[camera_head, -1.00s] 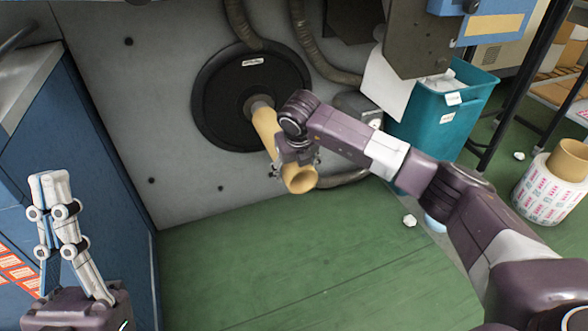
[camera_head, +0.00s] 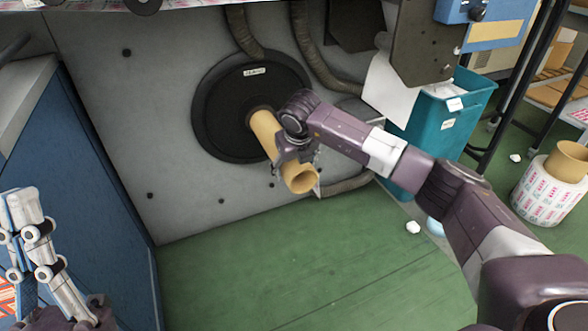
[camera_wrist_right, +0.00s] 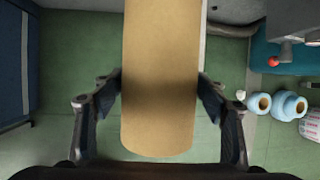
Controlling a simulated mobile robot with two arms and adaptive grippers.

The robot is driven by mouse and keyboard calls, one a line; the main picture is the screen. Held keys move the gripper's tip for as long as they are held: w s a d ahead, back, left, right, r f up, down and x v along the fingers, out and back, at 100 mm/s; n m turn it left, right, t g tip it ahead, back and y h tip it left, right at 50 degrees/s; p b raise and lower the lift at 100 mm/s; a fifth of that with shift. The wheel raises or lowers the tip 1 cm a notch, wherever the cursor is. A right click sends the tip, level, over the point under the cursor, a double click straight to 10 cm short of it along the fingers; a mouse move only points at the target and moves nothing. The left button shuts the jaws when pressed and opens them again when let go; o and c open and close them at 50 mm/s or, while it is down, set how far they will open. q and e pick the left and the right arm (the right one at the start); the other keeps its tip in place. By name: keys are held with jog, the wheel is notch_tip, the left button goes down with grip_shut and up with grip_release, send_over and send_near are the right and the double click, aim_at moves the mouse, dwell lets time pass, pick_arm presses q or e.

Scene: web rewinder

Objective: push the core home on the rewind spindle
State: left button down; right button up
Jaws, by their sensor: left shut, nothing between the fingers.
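The tan cardboard core (camera_head: 266,128) sits on the rewind spindle and slants down toward me, its open near end facing me. Its far end is at or very close to the round black plate (camera_head: 222,112); I cannot tell whether they touch. The spindle itself is hidden. My right gripper (camera_head: 297,152) is around the core near its near end. In the right wrist view the core (camera_wrist_right: 160,75) runs up between the two fingers, which press on both sides. My left gripper (camera_head: 22,208) is shut and empty at the lower left, far from the core.
Grey hoses (camera_head: 310,45) hang above and beside the black plate on the grey machine wall (camera_head: 120,90). A teal bin (camera_head: 440,130) stands to the right, with a printed roll (camera_head: 545,195) beyond. A blue cabinet (camera_head: 85,170) is at left.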

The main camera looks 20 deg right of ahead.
jog(key=shift+o, duration=1.3)
jog(key=shift+f, duration=0.1)
jog(key=shift+s, duration=0.1)
jog(key=v, duration=1.2)
